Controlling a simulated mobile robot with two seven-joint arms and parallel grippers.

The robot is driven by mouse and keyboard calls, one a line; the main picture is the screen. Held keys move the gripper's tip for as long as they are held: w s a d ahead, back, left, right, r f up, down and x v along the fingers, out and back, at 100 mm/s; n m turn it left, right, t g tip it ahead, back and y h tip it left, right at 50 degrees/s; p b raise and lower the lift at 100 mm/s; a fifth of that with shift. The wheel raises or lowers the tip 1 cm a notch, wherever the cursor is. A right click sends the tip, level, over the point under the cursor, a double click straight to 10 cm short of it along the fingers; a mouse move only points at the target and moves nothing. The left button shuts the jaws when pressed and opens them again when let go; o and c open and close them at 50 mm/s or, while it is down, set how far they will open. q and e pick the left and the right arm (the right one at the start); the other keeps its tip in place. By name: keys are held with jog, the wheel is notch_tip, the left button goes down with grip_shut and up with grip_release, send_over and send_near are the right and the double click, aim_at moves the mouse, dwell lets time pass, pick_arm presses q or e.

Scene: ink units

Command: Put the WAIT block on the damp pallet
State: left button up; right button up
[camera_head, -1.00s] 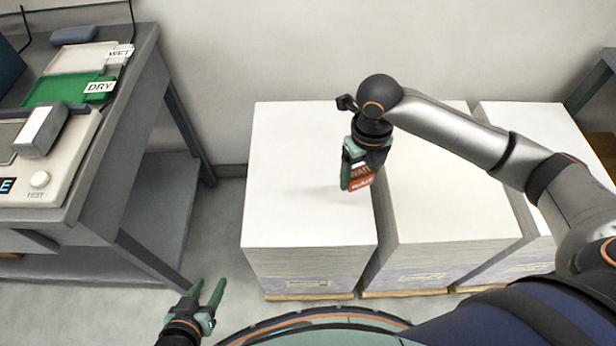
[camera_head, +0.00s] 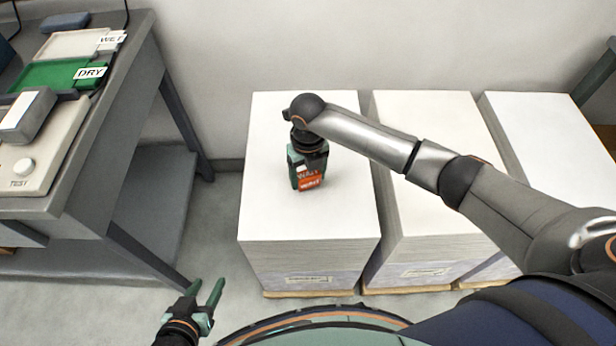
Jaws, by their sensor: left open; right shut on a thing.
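The WAIT block (camera_head: 310,183), with an orange-red lower face and lettering, is held by my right gripper (camera_head: 307,172). The gripper is shut on it, over the white top of the leftmost paper pallet (camera_head: 277,225). I cannot tell whether the block touches the paper. Two more white-topped pallets stand to the right, the middle one (camera_head: 425,190) and the right one (camera_head: 530,120). No mark on them shows which is damp. My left gripper (camera_head: 208,294) is open and empty, low at the front, left of the leftmost pallet.
A grey bench (camera_head: 135,75) on the left carries a green tray (camera_head: 40,74) marked DRY, a pale tray (camera_head: 70,43) marked WET, and a tester (camera_head: 50,150) with a grey block (camera_head: 27,115) on it. Bare floor lies between bench and pallets.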

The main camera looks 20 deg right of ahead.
aim_at(308, 174)
jog(key=shift+f, duration=0.25)
jog(key=o, duration=1.3)
jog(key=shift+o, duration=0.2)
notch_tip(308, 174, up, 11)
jog(key=shift+r+p, duration=0.2)
jog(key=shift+p, duration=1.05)
jog(key=shift+r, duration=0.45)
